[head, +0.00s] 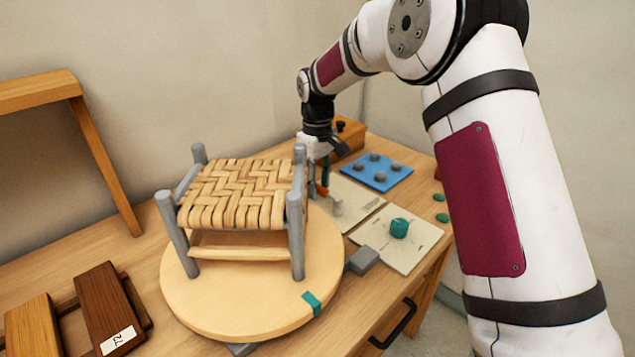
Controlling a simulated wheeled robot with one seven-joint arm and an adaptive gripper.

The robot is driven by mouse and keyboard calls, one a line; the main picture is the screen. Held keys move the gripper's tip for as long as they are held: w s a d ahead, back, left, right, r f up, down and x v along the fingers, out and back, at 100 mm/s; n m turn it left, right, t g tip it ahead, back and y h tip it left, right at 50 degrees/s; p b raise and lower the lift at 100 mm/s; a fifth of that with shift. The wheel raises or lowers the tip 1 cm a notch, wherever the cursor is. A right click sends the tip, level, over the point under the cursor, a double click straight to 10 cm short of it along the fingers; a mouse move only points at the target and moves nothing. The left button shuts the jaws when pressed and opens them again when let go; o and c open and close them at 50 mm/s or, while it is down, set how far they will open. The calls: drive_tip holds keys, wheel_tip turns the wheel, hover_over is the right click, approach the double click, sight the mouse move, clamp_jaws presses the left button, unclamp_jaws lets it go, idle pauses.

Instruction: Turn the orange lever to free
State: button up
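A small orange lever (321,190) shows beside the right side of the woven stool, low over the bench, partly hidden by my gripper and a stool post. My gripper (320,178) points down right above the lever, just behind the stool's right rear corner. Its fingertips are small and overlap the lever in this view, so I cannot tell whether they touch it or how far they are apart. The stool (240,190), with grey posts and a woven bark seat, stands upright on a round wooden turntable (225,315) with a teal mark on its front rim.
A grey block (363,261) touches or nears the turntable's right edge. Wooden blocks (100,300) lie front left.

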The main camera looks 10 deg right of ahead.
wheel_tip(320, 180, up, 12)
idle(0.6)
